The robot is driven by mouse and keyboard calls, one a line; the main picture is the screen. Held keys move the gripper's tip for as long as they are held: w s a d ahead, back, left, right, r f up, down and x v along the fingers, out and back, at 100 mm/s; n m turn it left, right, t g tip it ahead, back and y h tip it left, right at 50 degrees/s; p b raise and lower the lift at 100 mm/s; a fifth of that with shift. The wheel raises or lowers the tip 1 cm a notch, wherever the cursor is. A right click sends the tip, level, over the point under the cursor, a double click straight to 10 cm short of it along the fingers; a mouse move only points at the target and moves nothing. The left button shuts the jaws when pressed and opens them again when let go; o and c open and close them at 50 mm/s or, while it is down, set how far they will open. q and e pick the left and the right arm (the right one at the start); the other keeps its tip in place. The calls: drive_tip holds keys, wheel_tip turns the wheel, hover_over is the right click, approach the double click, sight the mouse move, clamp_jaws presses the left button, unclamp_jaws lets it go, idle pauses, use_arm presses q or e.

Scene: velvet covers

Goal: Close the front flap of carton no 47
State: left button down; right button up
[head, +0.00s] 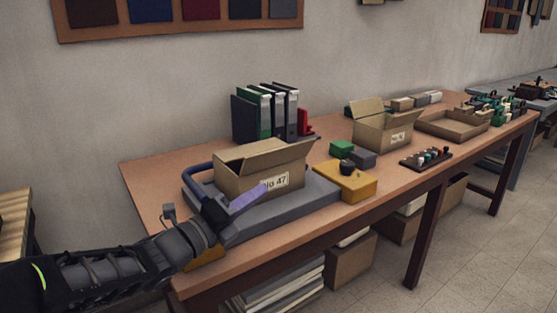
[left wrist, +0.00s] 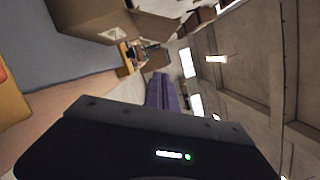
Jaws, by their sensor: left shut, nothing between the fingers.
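Carton no 47 (head: 230,182) stands upright on a grey platform, its label on the side facing me. Cardboard flaps stand raised at its top; I cannot clearly tell the front flap from the carton wall in the head view. In the left wrist view the carton (left wrist: 75,15) is at upper left, with a flap (left wrist: 155,27) sticking out past its top edge. My left gripper (head: 264,188) is shut and empty, its purple fingers in front of the carton beside the label. The fingers also show in the left wrist view (left wrist: 160,92). My right gripper is out of view.
A yellow box (head: 352,184) with a black knob is to the right. Binders (head: 265,112) stand behind. A second open carton (head: 375,132) and a shallow tray (head: 440,122) are farther right.

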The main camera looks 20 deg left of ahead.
sight(279, 157)
use_arm(q)
drive_tip(key=w+d+r+p, duration=0.1)
drive_tip(key=w+r, duration=0.2)
drive_tip(key=w, duration=0.8)
drive_tip(key=shift+d+p, duration=0.3)
drive_tip(key=shift+d, duration=0.1)
drive_tip(key=shift+d+r, duration=0.1)
drive_tip(key=shift+r, duration=0.05)
